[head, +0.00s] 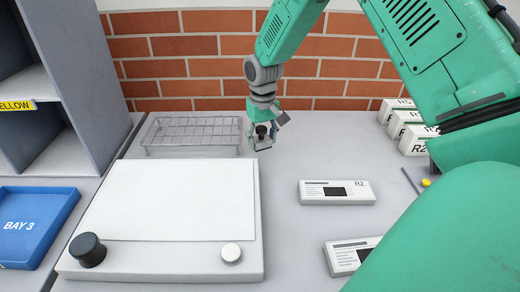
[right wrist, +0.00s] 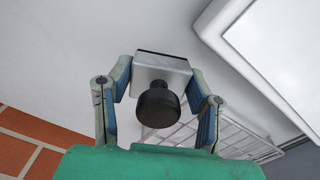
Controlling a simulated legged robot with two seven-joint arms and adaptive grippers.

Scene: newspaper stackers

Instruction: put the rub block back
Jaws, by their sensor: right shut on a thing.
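The rub block (head: 262,144) is a small silver-grey block with a black round knob. My right gripper (head: 263,132) is shut on it, just to the right of the wire rack (head: 190,134) near the brick wall. In the right wrist view the rub block (right wrist: 160,73) sits between the two fingers (right wrist: 160,82), its knob towards the camera. The wire rack (right wrist: 237,141) shows below and right of it there, partly hidden. I cannot tell how high the block is above the table. My left gripper is out of view.
A white board (head: 170,200) with a black knob (head: 88,250) and a white button (head: 231,253) fills the left middle. Labelled bundles (head: 337,193) lie at right, more at the back right (head: 417,140). A blue tray (head: 35,225) and grey shelf (head: 80,60) stand left.

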